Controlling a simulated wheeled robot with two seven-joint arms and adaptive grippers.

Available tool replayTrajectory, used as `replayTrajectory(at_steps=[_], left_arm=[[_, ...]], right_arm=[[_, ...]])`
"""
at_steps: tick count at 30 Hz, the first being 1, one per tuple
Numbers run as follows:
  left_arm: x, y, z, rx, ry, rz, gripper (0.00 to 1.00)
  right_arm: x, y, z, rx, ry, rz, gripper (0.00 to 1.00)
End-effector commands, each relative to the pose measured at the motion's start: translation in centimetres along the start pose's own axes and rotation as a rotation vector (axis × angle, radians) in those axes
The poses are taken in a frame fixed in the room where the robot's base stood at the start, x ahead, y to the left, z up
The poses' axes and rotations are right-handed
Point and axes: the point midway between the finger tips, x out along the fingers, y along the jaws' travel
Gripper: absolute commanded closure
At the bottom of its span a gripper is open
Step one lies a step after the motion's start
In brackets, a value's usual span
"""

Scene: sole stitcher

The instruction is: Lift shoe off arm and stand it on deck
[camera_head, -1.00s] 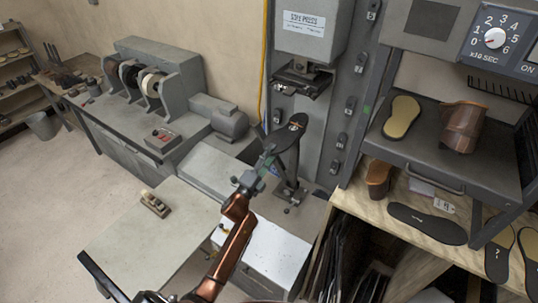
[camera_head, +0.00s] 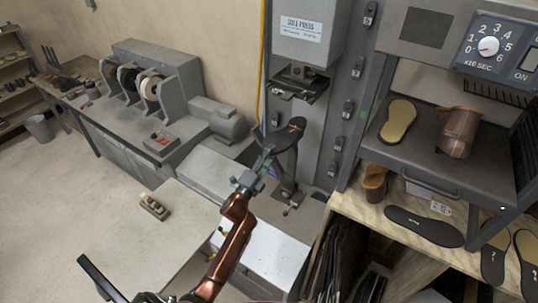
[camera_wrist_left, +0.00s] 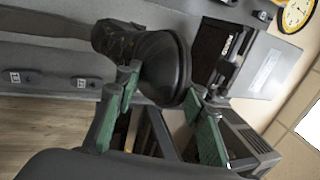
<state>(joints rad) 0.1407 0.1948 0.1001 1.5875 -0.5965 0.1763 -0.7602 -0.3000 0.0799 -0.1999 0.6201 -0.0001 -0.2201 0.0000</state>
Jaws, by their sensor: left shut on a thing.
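A dark shoe (camera_head: 286,134) sits at the top of a dark upright arm (camera_head: 287,166) on a post in front of the sole press. My left gripper (camera_head: 264,168) comes up from below on a copper-coloured arm and meets the shoe at its near left side. In the left wrist view the gripper's green-padded fingers (camera_wrist_left: 161,86) are shut on the black shoe (camera_wrist_left: 150,62), with one finger on each side. Whether the shoe still touches the arm cannot be told. My right gripper is not in view. Which surface is the deck is unclear.
The sole press (camera_head: 308,50) stands close behind the shoe. A pale bench (camera_head: 120,240) with a small wooden tool (camera_head: 154,206) and a white-topped cabinet (camera_head: 262,258) lie in front. A rack (camera_head: 420,165) with soles and a brown boot (camera_head: 459,132) stands at the right.

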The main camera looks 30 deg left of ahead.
Motion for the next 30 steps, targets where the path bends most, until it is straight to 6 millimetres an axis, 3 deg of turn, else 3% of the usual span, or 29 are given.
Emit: replayTrajectory(at_steps=[1, 12, 30], left_arm=[[0.7, -1.2, -0.7, -0.003, 0.016, -0.024, 1.00], [0.7, -1.5, -0.7, -0.002, 0.016, -0.027, 1.00], [0.9, -3.7, -0.5, -0.001, 0.013, -0.027, 1.00]], right_arm=[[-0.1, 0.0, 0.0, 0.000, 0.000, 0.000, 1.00], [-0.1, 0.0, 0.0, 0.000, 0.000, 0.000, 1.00], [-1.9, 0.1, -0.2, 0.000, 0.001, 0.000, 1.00]])
